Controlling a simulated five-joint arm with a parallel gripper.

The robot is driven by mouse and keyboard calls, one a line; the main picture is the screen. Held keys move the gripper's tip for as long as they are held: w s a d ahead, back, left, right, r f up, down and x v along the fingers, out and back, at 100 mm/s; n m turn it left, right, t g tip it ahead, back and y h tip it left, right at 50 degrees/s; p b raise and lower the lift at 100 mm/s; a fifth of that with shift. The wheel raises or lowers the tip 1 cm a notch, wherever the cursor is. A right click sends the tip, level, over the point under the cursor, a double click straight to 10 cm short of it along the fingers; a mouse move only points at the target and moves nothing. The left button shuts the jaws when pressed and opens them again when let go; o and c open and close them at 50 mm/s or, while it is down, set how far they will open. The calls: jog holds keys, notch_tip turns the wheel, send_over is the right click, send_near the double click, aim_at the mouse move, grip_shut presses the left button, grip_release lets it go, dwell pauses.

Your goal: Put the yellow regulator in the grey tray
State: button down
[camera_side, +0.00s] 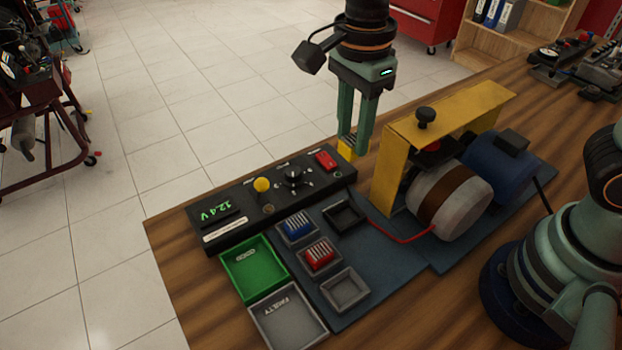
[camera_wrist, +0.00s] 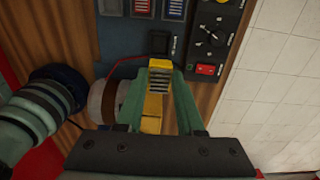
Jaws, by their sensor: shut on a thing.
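My gripper (camera_side: 354,146) is shut on the yellow regulator (camera_side: 346,148), a small finned block. It holds it above the far right end of the black control panel, beside the yellow bracket. The wrist view shows the regulator's dark fins (camera_wrist: 159,80) between the fingertips. The grey tray (camera_side: 287,322), marked FAULTY, lies at the near left of the bench, empty, well away from my gripper. I cannot make it out in the wrist view.
A green tray (camera_side: 254,271) adjoins the grey one. Blue (camera_side: 297,227) and red (camera_side: 319,256) regulators sit in small holders; a black holder (camera_side: 344,216) and a grey holder (camera_side: 345,290) are empty. The panel (camera_side: 230,222) has raised knobs. The yellow bracket (camera_side: 392,170) stands tall beside my gripper.

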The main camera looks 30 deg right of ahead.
aim_at(353, 138)
jog(key=shift+r, duration=3.25)
jog(key=s+a+f+n, duration=0.2)
jog(key=s+a+n, duration=0.3)
jog(key=a, duration=0.4)
jog(key=s+a+f+n, duration=0.35)
jog(key=s+a, duration=0.25)
jog(key=a, duration=0.4)
jog(key=shift+n, duration=0.25)
notch_tip(353, 138, down, 18)
jog(key=shift+w+f, duration=0.1)
jog(key=shift+f, duration=0.15)
jog(key=c, duration=0.5)
grip_release()
jog(key=shift+d+f, duration=0.1)
jog(key=shift+f, duration=0.05)
jog(key=shift+c, duration=0.2)
